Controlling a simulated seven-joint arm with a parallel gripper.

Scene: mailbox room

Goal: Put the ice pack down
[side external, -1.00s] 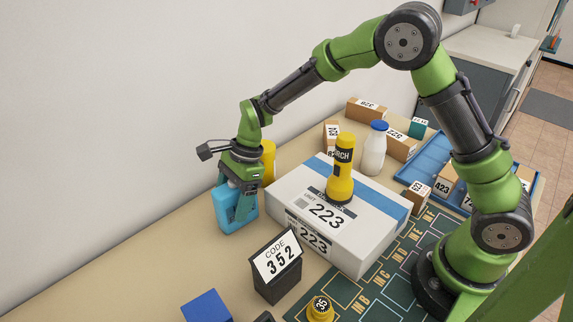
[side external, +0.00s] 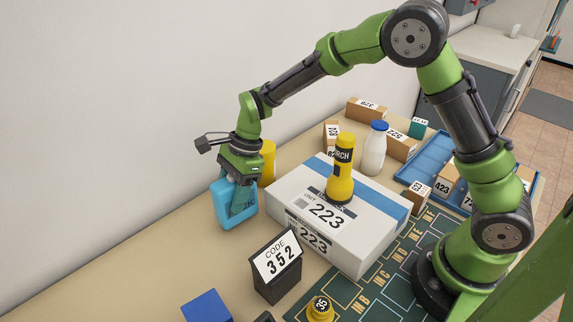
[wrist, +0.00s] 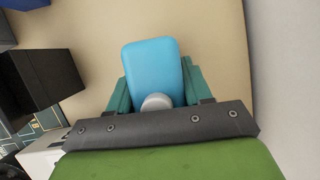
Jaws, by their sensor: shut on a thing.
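The light blue ice pack (side external: 221,206) is upright at the far left part of the table, near the wall. My gripper (side external: 240,203) is shut on it from above, with the teal fingers on its sides. In the wrist view the ice pack (wrist: 153,65) sits between the two teal fingers (wrist: 157,92), and its pale round cap (wrist: 156,102) is close to the palm. I cannot tell whether its base touches the table.
A white box marked 223 (side external: 365,242) with a yellow torch (side external: 340,180) on it stands to the right. A yellow object (side external: 267,163) is just behind my gripper. A black code stand marked 352 (side external: 277,283) and a blue block (side external: 207,306) are nearer. Bare tabletop (side external: 130,277) lies to the left.

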